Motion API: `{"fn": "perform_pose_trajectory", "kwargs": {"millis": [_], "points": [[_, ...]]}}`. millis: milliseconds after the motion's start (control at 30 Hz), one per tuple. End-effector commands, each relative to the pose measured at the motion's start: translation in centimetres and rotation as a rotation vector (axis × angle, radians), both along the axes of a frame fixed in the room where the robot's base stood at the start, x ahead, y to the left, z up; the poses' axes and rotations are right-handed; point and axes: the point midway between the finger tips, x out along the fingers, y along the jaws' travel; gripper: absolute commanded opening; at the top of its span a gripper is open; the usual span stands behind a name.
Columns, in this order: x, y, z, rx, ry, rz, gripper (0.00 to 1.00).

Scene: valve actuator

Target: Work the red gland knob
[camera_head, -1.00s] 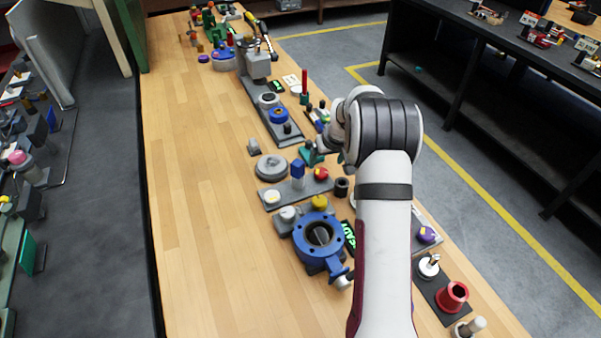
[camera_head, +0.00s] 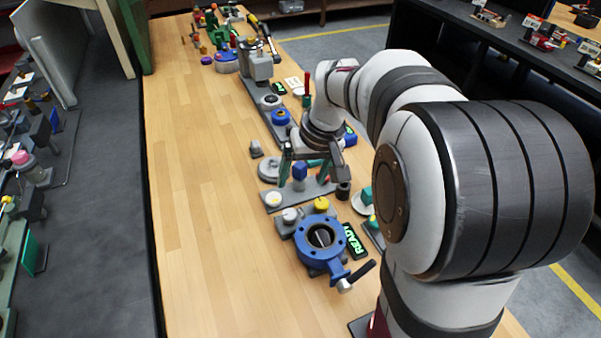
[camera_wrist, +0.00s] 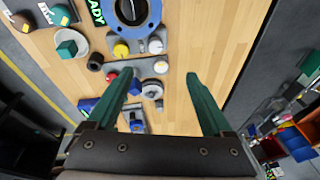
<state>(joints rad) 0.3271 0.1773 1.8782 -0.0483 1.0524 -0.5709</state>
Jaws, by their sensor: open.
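The red knob (camera_wrist: 112,77) shows in the wrist view beside my left finger, at one end of a small grey plate (camera_wrist: 141,67). In the head view my gripper mostly hides this knob. The plate (camera_head: 275,201) there also carries a blue block (camera_head: 299,171) and a pale round button. My gripper (camera_head: 304,181) is above this plate, its two green fingers spread on either side of the blue block as seen from the head. In the wrist view my gripper (camera_wrist: 160,75) is open with nothing between its fingers; the left finger partly covers the plate.
A blue valve ring (camera_head: 300,240) with a yellow knob (camera_head: 321,203) stands in front of the plate. A green-lit READY display (camera_head: 355,241) is beside it. A grey disc (camera_head: 267,168) lies behind the plate. The wooden bench (camera_head: 195,200) is clear on the left.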

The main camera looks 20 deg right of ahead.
Motion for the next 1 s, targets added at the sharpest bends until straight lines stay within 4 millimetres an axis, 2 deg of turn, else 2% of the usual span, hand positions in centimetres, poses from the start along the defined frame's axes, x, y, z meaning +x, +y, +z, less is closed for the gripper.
{"fn": "perform_pose_trajectory", "kwargs": {"millis": [200, 400, 467, 500, 600, 700, 833, 1000], "points": [[-0.6, 0.5, 0.2, 0.007, 0.007, 0.002, 0.85], [-0.1, 0.1, 0.0, 0.002, 0.003, 0.0, 0.85], [1.9, -2.0, -1.0, -0.024, -0.018, -0.012, 0.85], [3.9, -4.2, -2.0, -0.054, -0.041, -0.024, 0.85], [8.0, -9.5, -4.7, -0.128, -0.099, -0.048, 0.85], [9.9, -12.3, -6.3, -0.169, -0.131, -0.058, 0.85], [10.9, -12.8, -8.3, -0.175, -0.136, -0.058, 0.85], [12.6, -13.0, -12.5, -0.174, -0.136, -0.057, 0.85]]}}
